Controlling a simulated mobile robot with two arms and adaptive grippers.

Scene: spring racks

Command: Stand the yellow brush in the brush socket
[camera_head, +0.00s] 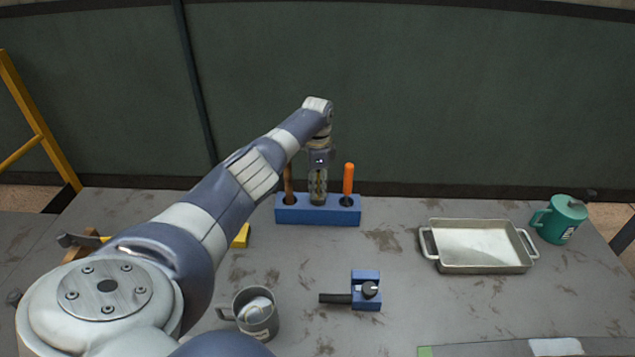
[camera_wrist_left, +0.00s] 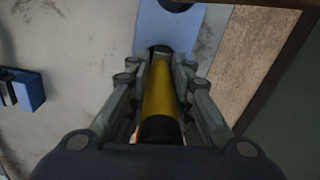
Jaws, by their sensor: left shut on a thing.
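My left gripper (camera_head: 318,197) is over the middle of the blue block (camera_head: 292,214) at the back of the table. In the left wrist view the gripper (camera_wrist_left: 160,75) is shut on the yellow brush (camera_wrist_left: 160,92), whose handle runs lengthwise between the fingers. The far end of the brush meets a dark spot at the blue block (camera_wrist_left: 166,28); I cannot tell how deep it sits. A brown handle (camera_head: 288,184) stands in the block's left socket and an orange handle (camera_head: 348,179) in its right one. The right gripper is not in view.
A grey mug (camera_head: 257,318) and a small blue fixture with a black bar (camera_head: 366,291) stand in front. A metal tray (camera_head: 480,264) and a green mug (camera_head: 560,220) are at right. My left arm hides the table's left part. A dark wall is behind.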

